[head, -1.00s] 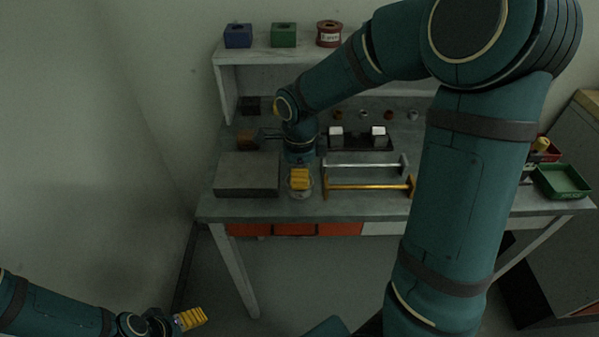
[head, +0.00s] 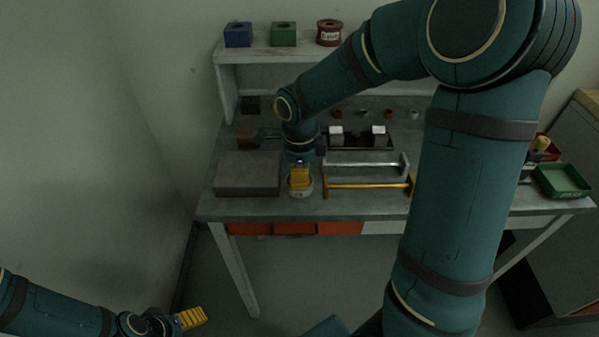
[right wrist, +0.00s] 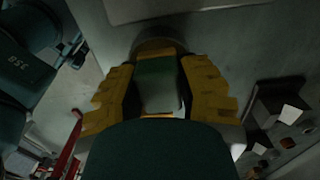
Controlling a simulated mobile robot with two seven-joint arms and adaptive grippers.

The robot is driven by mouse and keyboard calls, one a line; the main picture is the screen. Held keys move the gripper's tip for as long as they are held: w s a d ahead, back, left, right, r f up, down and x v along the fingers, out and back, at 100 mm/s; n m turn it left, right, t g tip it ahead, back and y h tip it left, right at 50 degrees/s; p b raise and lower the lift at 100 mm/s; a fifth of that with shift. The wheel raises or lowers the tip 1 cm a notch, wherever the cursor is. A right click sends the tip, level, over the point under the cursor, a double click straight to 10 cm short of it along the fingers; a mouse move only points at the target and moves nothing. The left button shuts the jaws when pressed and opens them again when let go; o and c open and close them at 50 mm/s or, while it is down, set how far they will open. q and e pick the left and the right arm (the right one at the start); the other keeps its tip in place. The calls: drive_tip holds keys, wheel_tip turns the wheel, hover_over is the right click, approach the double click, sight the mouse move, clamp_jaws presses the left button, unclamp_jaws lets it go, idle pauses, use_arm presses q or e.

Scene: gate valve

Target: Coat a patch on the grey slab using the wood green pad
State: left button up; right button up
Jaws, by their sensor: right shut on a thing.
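The grey slab (head: 247,175) lies on the left part of the bench; its edge seems to show at the top of the right wrist view (right wrist: 180,6). My right gripper (head: 300,178) is just right of the slab, pointing down over a round pale dish (head: 304,192). In the right wrist view its yellow fingers (right wrist: 160,92) are shut on a small block, green and pale grey, which looks like the pad (right wrist: 156,72). Its lower end is at the dish; whether it touches cannot be told. My left gripper (head: 192,318) hangs low at the left, away from the bench, its opening unclear.
A silver bar (head: 362,164) and a yellow bar (head: 365,186) lie right of the dish. A dark rack (head: 358,142) with pale blocks stands behind. A green tray (head: 562,181) is far right. The slab's top is clear.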

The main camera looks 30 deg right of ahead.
drive_tip(key=shift+r+p, duration=2.9)
drive_tip(key=shift+r, duration=0.65)
drive_tip(key=shift+f, duration=0.1)
drive_tip(key=n, duration=0.2)
drive_tip(key=a+n, duration=0.1)
drive_tip(key=n, duration=0.1)
drive_tip(key=a+n, duration=0.1)
drive_tip(key=n, duration=0.1)
drive_tip(key=shift+w+a+f, duration=0.15)
drive_tip(key=shift+w+f, duration=0.1)
drive_tip(key=shift+w, duration=0.1)
drive_tip(key=a+n, duration=0.1)
drive_tip(key=n, duration=0.3)
drive_tip(key=a+n, duration=0.2)
drive_tip(key=n, duration=0.2)
drive_tip(key=w+a+f+n, duration=0.1)
drive_tip(key=n, duration=0.3)
drive_tip(key=shift+a, duration=0.4)
drive_tip(key=n, duration=0.2)
drive_tip(key=a+n, duration=0.1)
drive_tip(key=n, duration=0.1)
drive_tip(key=a+n, duration=0.1)
drive_tip(key=n, duration=0.1)
drive_tip(key=shift+w+a+f, duration=0.1)
drive_tip(key=shift+a+f, duration=0.15)
drive_tip(key=shift+f, duration=0.05)
